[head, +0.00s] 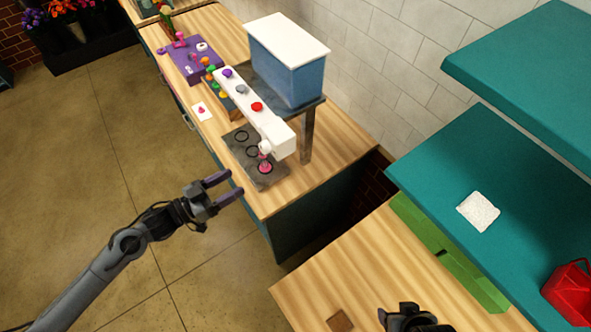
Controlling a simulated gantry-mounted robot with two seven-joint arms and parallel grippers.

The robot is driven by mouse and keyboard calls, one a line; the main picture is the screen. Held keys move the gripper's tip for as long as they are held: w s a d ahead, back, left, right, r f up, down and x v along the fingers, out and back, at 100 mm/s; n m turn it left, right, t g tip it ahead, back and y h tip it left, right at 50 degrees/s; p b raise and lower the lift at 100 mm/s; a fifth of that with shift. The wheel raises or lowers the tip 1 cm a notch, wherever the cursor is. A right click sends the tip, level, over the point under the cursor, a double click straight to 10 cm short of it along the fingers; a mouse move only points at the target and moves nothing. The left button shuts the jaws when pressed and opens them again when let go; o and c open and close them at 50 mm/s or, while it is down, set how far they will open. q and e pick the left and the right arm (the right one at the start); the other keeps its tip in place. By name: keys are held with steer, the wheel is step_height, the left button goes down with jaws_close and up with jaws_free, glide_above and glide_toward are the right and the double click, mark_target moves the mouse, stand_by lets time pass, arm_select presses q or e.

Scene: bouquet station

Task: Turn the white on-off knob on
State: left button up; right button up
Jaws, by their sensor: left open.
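A white bar-shaped housing (248,103) with purple, grey and red buttons on top stands over the wooden counter. A small round white part (265,147), which looks like the knob, sits at its near end; I cannot tell how it is turned. My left gripper (234,183) is open and empty, with its two fingers pointing right near the counter's front edge. It is to the lower left of the knob and apart from it. My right gripper (408,316) shows only in part at the bottom edge; its fingers are not clear.
Below the housing lies a dark plate (240,155) with black rings and a pink item (265,166). A blue box (287,62) with a white lid stands behind. Teal shelves (520,190) are at right. Open floor lies left of the counter.

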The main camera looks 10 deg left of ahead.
mark_target(261, 149)
arm_select(q)
steer(key=shift+m, duration=0.5)
steer(key=w+d+r, duration=0.1)
steer(key=w, duration=0.2)
steer(key=w+d+r+p, duration=0.1)
steer(key=w, duration=0.2)
steer(key=w+d, duration=0.2)
steer(key=shift+w+d+r, duration=0.1)
steer(key=shift+w+r, duration=0.3)
steer(key=shift+p+x, duration=0.35)
steer(key=shift+x, duration=0.65)
arm_select(e)
steer(key=shift+w+a+r, duration=0.35)
steer(key=shift+w+r, duration=0.1)
steer(key=shift+r, duration=0.2)
arm_select(q)
steer(key=shift+f, duration=0.1)
steer(key=c, duration=1)
arm_select(e)
steer(key=shift+a, duration=0.1)
